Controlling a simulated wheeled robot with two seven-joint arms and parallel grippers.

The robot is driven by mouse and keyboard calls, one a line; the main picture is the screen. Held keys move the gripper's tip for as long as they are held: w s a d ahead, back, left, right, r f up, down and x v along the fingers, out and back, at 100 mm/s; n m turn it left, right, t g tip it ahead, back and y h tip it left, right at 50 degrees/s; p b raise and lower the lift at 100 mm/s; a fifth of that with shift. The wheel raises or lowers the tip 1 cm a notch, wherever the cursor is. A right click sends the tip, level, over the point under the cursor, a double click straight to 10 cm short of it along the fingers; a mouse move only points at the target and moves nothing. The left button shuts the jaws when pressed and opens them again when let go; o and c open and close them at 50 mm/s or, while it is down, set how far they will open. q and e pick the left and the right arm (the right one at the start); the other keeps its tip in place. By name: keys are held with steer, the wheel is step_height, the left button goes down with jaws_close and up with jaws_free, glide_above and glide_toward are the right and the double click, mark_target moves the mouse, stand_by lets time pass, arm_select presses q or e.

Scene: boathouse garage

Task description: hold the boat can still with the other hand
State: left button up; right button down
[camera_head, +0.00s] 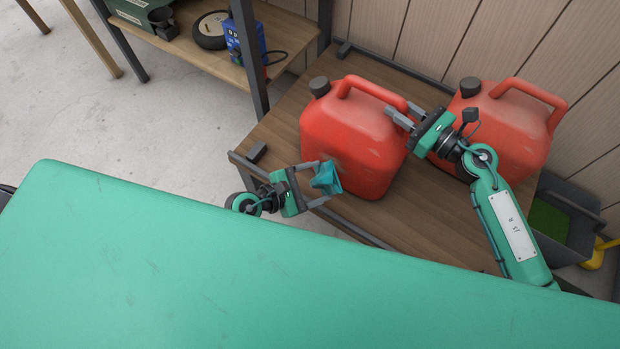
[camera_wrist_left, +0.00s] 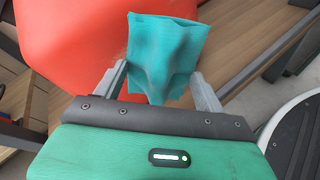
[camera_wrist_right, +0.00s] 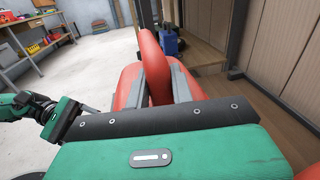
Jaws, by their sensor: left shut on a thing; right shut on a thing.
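Two red fuel cans with dark caps stand upright on the wooden bench. My right gripper (camera_head: 400,117) is shut on the handle of the left one, the boat can (camera_head: 350,140). In the right wrist view its fingers lie on either side of the red handle (camera_wrist_right: 154,65). My left gripper (camera_head: 320,184) is shut on a teal cloth (camera_head: 326,178), at the near left side of that can. The cloth also shows in the left wrist view (camera_wrist_left: 165,52), bunched between the fingertips. I cannot tell whether the cloth touches the can.
The second red can (camera_head: 500,135) stands close on the right, partly behind my right arm. The wooden bench (camera_head: 425,215) has bare room in front of the cans. A grey bin (camera_head: 575,215) is at the right. A shelf (camera_head: 190,45) with a blue device (camera_head: 243,40) is at the back left.

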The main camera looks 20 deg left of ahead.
mark_target(354, 175)
arm_select(q)
steer(key=n+t+y, duration=0.1)
steer(key=a+n+t, duration=0.1)
steer(key=n+t+y, duration=0.1)
steer(key=shift+s+a+f+y, duration=0.25)
steer(key=shift+s+a+y, duration=0.05)
steer(key=shift+s, duration=0.05)
steer(key=shift+w+a+f+n+t+y, duration=0.2)
steer(key=shift+w+n+t+y, duration=0.25)
steer(key=shift+w+n+y, duration=0.2)
steer(key=shift+w+a+f+n+t+y, duration=0.2)
steer(key=shift+w+n+t+y, duration=0.35)
steer(key=shift+w+y, duration=0.15)
steer(key=shift+w+a+f+n+t+y, duration=0.2)
steer(key=shift+w+n+t+y, duration=0.2)
steer(key=shift+w+n+y, duration=0.25)
steer(key=shift+x, duration=0.95)
steer(key=shift+d+r, duration=0.1)
steer(key=shift+d, duration=0.1)
steer(key=shift+s+d, duration=0.55)
steer(key=shift+d, duration=1.1)
steer(key=shift+s+d, duration=0.55)
steer(key=shift+d, duration=1.1)
steer(key=shift+s+d, duration=0.55)
steer(key=shift+d, duration=1.05)
steer(key=shift+w, duration=0.15)
